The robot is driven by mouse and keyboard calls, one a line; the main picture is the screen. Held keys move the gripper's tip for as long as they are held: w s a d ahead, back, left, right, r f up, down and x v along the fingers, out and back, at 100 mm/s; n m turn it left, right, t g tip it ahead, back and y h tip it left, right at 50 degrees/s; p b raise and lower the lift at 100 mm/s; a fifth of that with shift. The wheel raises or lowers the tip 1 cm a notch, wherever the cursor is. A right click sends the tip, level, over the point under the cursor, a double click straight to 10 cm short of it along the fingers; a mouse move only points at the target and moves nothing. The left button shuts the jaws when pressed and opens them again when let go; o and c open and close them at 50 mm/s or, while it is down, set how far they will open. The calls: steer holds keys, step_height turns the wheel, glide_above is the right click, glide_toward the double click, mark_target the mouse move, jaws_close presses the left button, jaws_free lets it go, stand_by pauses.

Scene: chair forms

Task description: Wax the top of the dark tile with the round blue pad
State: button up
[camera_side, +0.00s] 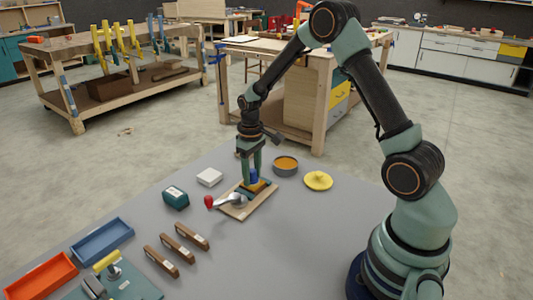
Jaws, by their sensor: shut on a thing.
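My gripper (253,174) points straight down over a wooden board on the grey table. It is shut on a small blue thing (254,176), which looks like the handle of the round blue pad. The pad's underside is hard to make out at this size. A dark tile (267,187) lies on the board under the gripper, with a yellow-orange patch showing around the blue thing. The pad is at or very close to the tile; I cannot tell whether they touch.
A red-handled metal tool (222,202) lies across the board (238,211). A round tin with orange content (286,163), a yellow disc (318,180), a white block (209,177) and a teal block (175,197) stand around. Brown blocks (177,246), a blue tray (102,241) and an orange tray (42,277) are front left.

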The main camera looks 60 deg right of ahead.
steer(key=d, duration=0.3)
steer(key=shift+d, duration=0.15)
steer(key=shift+d+r, duration=0.15)
steer(key=shift+d, duration=0.1)
step_height(320, 180, up, 8)
stand_by(0.3)
steer(key=shift+a, duration=0.2)
